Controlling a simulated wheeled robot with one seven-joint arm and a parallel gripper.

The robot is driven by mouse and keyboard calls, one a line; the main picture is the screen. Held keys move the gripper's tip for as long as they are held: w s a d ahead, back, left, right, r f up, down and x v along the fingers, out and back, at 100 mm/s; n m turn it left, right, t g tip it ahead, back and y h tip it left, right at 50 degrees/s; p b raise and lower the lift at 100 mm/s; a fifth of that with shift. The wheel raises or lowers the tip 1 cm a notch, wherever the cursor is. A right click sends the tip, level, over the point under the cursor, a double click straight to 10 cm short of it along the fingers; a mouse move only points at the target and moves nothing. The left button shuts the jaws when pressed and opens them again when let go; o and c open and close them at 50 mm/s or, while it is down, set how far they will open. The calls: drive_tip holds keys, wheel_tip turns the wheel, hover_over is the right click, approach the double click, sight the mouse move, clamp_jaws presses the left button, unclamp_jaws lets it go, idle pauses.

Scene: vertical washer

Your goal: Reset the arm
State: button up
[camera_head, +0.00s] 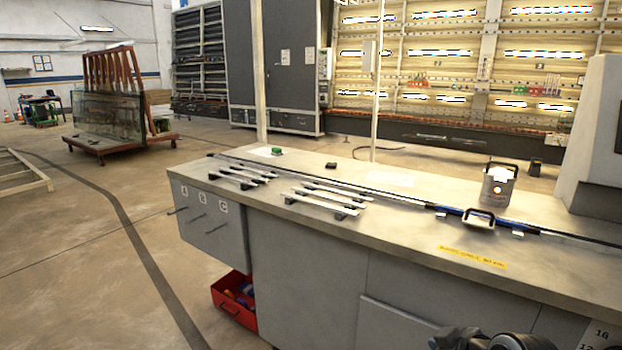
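Dark parts of my arm (490,340) show at the bottom edge, right of centre, in front of the grey workbench (310,270). They are cut off by the frame. I cannot make out two fingertips there, so whether my gripper is open or shut is hidden. Nothing held can be seen. The arm parts appear low, below the bench top.
On the bench lie metal bars on racks (325,198), a long rod with a blue-and-black tool (478,217), a grey canister (498,185) and a green-topped item (277,151). A red bin (235,300) sits below. Floor at left is largely open.

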drive_tip(key=s+a+f+m+t+h, duration=0.1)
drive_tip(key=s+a+f+m+t, duration=0.2)
drive_tip(key=s, duration=0.8)
drive_tip(key=s+a+f+m+t, duration=0.1)
drive_tip(key=s+a+f+m, duration=0.2)
drive_tip(key=s, duration=0.8)
drive_tip(key=s+d+r+t+h, duration=0.1)
drive_tip(key=s+d+r, duration=0.1)
drive_tip(key=s+r, duration=0.6)
drive_tip(key=s+d+r+t, duration=0.1)
drive_tip(key=s+d+r, duration=0.1)
drive_tip(key=s+r, duration=0.6)
drive_tip(key=s, duration=0.7)
drive_tip(key=shift+d+r+m+t+h, duration=0.25)
drive_tip(key=shift+m+t+h, duration=0.15)
drive_tip(key=shift+s, duration=0.1)
